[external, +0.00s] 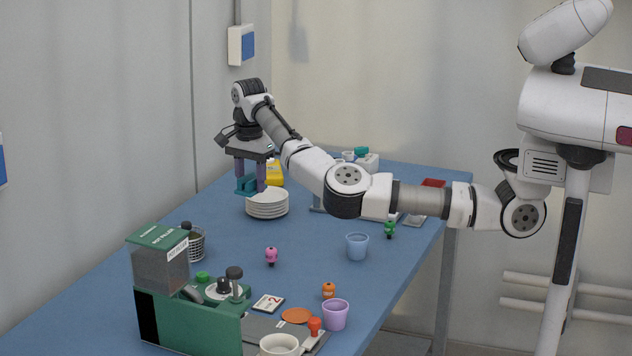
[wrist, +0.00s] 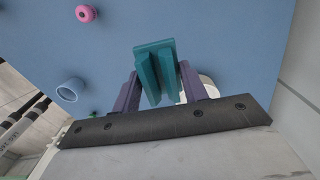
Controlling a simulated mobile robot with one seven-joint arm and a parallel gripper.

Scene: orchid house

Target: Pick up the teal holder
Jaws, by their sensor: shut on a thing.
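The teal holder (external: 246,186) is a small blocky piece with upright plates, held between the two purple fingers of my gripper (external: 250,178). It also shows in the wrist view (wrist: 157,70), between the fingertips of my gripper (wrist: 160,88). My gripper is shut on it. In the external view the holder is beside and a little left of the stack of white plates (external: 267,206), above the blue table; I cannot tell exactly how high. The fingers hide part of the holder.
A yellow item (external: 275,172) stands behind the plates. A pink figure (external: 271,255), a blue cup (external: 357,246) and a wire basket (external: 195,243) stand on the blue table (external: 160,290). A green machine (external: 190,310) is at the front. The wall is close at the left.

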